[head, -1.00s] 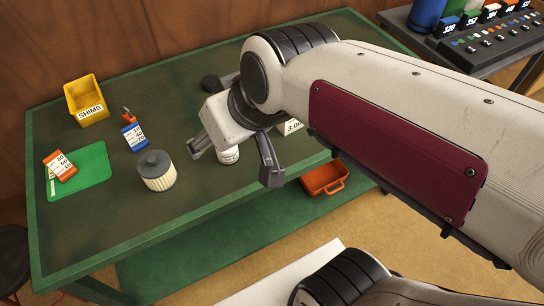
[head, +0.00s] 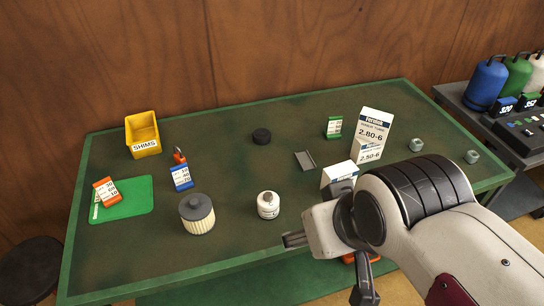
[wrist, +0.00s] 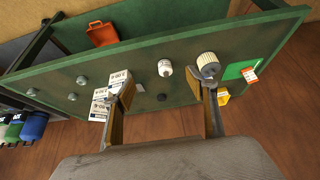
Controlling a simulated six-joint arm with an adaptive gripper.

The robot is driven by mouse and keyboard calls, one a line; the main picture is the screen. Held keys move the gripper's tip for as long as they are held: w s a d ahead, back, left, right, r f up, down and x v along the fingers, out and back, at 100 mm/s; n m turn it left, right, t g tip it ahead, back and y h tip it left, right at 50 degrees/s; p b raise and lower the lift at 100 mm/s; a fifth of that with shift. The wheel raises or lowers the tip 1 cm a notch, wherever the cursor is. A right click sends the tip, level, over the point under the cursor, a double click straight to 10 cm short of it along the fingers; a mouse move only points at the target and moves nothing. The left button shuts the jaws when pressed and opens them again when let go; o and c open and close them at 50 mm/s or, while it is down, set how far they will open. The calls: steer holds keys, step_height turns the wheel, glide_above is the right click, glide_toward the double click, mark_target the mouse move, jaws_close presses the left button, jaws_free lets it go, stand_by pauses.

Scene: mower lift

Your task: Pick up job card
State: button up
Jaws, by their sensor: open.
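Three cards with printed white labels show in the head view; I cannot tell which is the job card. An orange card (head: 106,191) lies on the green mat (head: 128,206) at the left. A blue card (head: 181,178) is right of the mat, beside a small orange-red object (head: 179,155). A green card (head: 334,127) is at the back, left of the white boxes. My gripper (head: 330,268) is open and empty near the bench's front edge, apart from every card. In the wrist view its fingers (wrist: 167,85) are spread, and the orange card (wrist: 250,75) lies to their right.
A yellow SHIMS bin (head: 143,135), a ribbed filter (head: 197,214), a white bottle (head: 268,205), a black puck (head: 261,136), a grey tray (head: 305,160) and white boxes (head: 372,135) stand on the green bench (head: 230,165). Left of the bottle is some free room.

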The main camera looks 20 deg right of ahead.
steer(key=shift+w, duration=0.1)
steer(key=n+t+y, duration=0.2)
steer(key=n+t, duration=0.1)
glide_above(180, 168)
steer(key=s+d, duration=0.1)
steer(key=s, duration=0.4)
steer(key=shift+w+f, duration=0.15)
steer(key=shift+f, duration=8.7)
steer(key=shift+x, duration=1.3)
